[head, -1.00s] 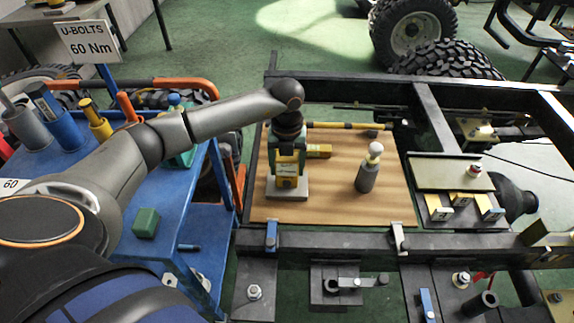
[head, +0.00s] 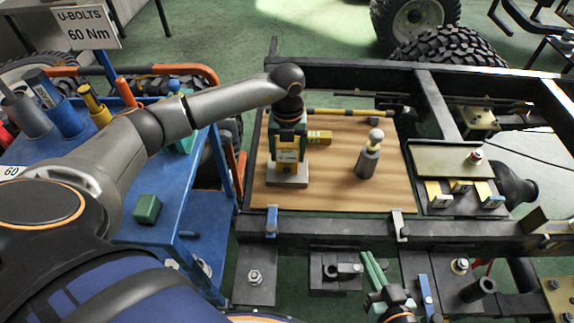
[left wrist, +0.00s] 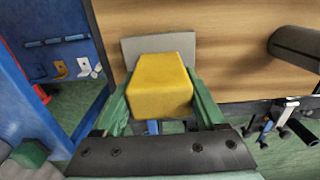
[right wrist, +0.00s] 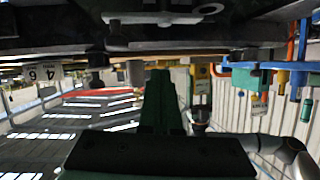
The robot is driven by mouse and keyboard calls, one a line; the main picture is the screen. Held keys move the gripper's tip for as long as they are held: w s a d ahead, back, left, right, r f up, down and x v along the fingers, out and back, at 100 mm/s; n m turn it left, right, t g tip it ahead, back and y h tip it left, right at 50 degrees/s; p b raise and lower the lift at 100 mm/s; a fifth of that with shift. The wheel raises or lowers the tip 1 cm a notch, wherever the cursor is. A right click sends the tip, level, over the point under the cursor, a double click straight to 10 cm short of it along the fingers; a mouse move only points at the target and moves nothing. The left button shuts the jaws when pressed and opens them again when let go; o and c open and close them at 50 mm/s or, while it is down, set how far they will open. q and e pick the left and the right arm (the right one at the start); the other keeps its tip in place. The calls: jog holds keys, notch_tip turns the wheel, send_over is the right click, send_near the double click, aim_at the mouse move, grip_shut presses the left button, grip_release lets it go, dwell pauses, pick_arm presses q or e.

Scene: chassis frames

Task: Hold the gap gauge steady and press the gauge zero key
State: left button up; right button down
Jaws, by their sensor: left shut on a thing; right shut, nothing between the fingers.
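The gap gauge (head: 287,168) appears as a yellow block with a pale label, standing on a grey plate (head: 288,182) on the wooden board. My left gripper (head: 289,155) is above it and shut on it. In the left wrist view the yellow block (left wrist: 160,88) sits between the green fingers. A yellow piece with dark marks (head: 319,137) juts out just right of this gripper; I cannot tell if it belongs to the gauge. The zero key cannot be made out. My right gripper (head: 368,260) is shut and empty, near the frame's front rail; its green fingers (right wrist: 160,95) show in the right wrist view.
A grey bottle-like tool with a pale knob (head: 369,155) stands on the wooden board (head: 335,195), right of the gauge. A tray with several yellow blocks (head: 465,205) is further right. Clamps (head: 400,226) stick up from the dark front rail. A blue cart (head: 190,215) stands left.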

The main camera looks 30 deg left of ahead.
aim_at(287, 170)
jog(key=a+n+g+y, duration=0.1)
jog(key=a, duration=0.5)
jog(key=a+r+n+g, duration=0.1)
jog(key=a+g, duration=0.1)
jog(key=a, duration=0.4)
jog(key=a+r+n+g+y, duration=0.1)
jog(key=a+g, duration=0.1)
jog(key=a, duration=0.5)
jog(key=shift+s+a+r+n+y, duration=0.1)
jog(key=shift+s+r+n+y, duration=0.05)
jog(key=shift+s+n+y, duration=0.2)
jog(key=shift+a, duration=0.25)
jog(key=shift+a+f+n+g, duration=0.15)
jog(key=shift+f+n+g, duration=0.15)
jog(key=shift+f, duration=0.1)
jog(key=shift+w, duration=0.1)
jog(key=shift+w+a, duration=0.75)
jog(key=shift+w, duration=0.5)
jog(key=shift+w+a, duration=0.8)
jog(key=shift+w, duration=0.4)
jog(key=shift+w+a, duration=0.75)
jog(key=shift+w, duration=0.5)
jog(key=shift+w+a, duration=0.1)
jog(key=shift+w+a, duration=0.15)
jog(key=shift+w, duration=0.1)
